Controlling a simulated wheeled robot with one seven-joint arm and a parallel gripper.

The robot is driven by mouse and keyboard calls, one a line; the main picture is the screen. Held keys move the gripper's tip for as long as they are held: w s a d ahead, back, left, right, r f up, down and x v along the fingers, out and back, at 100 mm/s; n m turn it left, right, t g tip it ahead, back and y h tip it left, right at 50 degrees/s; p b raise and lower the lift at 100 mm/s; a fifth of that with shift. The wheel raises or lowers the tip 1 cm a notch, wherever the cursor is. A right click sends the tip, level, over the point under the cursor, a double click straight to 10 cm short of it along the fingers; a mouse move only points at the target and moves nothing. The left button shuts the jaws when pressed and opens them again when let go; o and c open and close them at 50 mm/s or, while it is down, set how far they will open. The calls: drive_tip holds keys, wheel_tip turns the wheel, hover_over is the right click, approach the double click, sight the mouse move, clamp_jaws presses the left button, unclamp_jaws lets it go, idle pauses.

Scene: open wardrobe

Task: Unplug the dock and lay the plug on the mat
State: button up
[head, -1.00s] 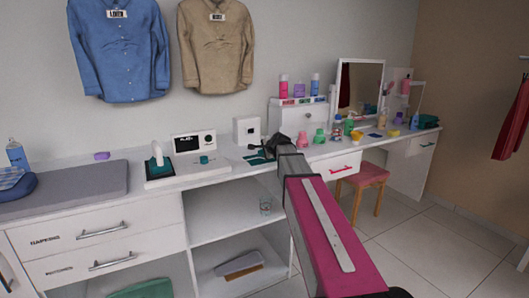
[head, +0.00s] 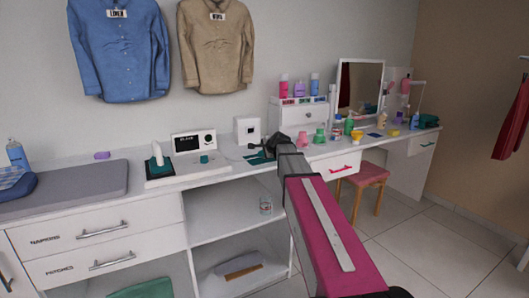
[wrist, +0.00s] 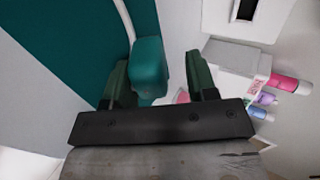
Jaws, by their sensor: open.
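A teal plug (wrist: 149,68) with a white cord lies between the fingers of my gripper (wrist: 160,85) in the wrist view. The fingers are open. The plug is close to the left finger, with a clear gap to the right one. The teal mat (wrist: 60,60) spreads behind it at the upper left; I cannot tell whether the plug touches it. In the head view, my gripper (head: 262,154) is low over the counter and hides most of the mat. The white socket box (head: 246,130) stands behind it; its dark opening shows in the wrist view (wrist: 246,10). The dock (head: 174,170) with the iron is to the left.
A drawer box (head: 303,115) with bottles, and several jars, stand right of my gripper. A glass (head: 265,205) is on the shelf below.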

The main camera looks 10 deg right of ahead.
drive_tip(key=shift+s, duration=0.15)
drive_tip(key=shift+o, duration=0.7)
drive_tip(key=shift+s+d+r, duration=0.1)
drive_tip(key=shift+s+r, duration=0.1)
drive_tip(key=shift+r, duration=0.15)
wheel_tip(320, 180, up, 6)
drive_tip(key=s, duration=0.2)
drive_tip(key=shift+s+d+r, duration=0.15)
drive_tip(key=shift+s+d, duration=0.15)
drive_tip(key=shift+d, duration=0.15)
